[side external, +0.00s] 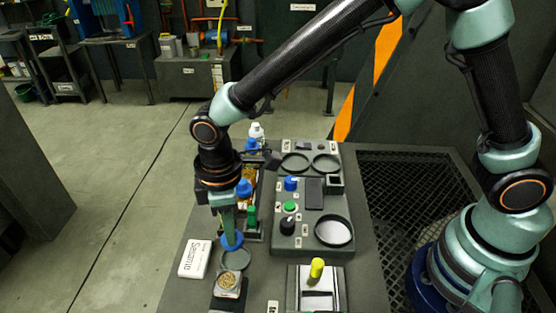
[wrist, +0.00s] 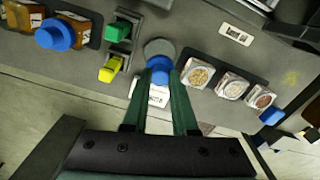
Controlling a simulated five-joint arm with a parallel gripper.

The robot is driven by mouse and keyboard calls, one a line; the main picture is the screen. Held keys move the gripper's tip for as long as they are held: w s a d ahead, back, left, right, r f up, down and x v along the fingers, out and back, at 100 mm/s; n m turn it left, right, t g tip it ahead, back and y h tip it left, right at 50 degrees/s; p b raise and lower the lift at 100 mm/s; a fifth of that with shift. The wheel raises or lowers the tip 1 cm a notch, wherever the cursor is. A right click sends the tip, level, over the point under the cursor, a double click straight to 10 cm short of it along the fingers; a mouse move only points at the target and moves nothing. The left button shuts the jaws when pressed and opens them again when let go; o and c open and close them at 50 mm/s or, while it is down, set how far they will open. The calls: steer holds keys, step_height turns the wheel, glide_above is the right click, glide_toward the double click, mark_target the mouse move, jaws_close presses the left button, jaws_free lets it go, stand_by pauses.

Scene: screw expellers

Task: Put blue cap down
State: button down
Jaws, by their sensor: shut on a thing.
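The blue cap (side external: 232,242) is between the fingertips of my gripper (side external: 230,232), which is shut on it and points down. In the wrist view the cap (wrist: 160,70) shows at the ends of the two green fingers. A grey round dish (side external: 236,260) lies just in front of the cap in the side view. In the wrist view a grey disc (wrist: 159,48) is right beyond the cap. I cannot tell whether the cap touches the surface under it.
A white labelled box (side external: 195,258) lies left of the cap. A small container of brown grains (side external: 228,284) stands in front. Amber bottles with blue caps (wrist: 62,32) and green and yellow pieces (wrist: 111,68) are close by. A panel with knobs (side external: 310,225) is to the right.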

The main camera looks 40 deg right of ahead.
steer(key=shift+f, duration=2.85)
steer(key=shift+f, duration=0.15)
steer(key=c, duration=0.7)
jaws_free()
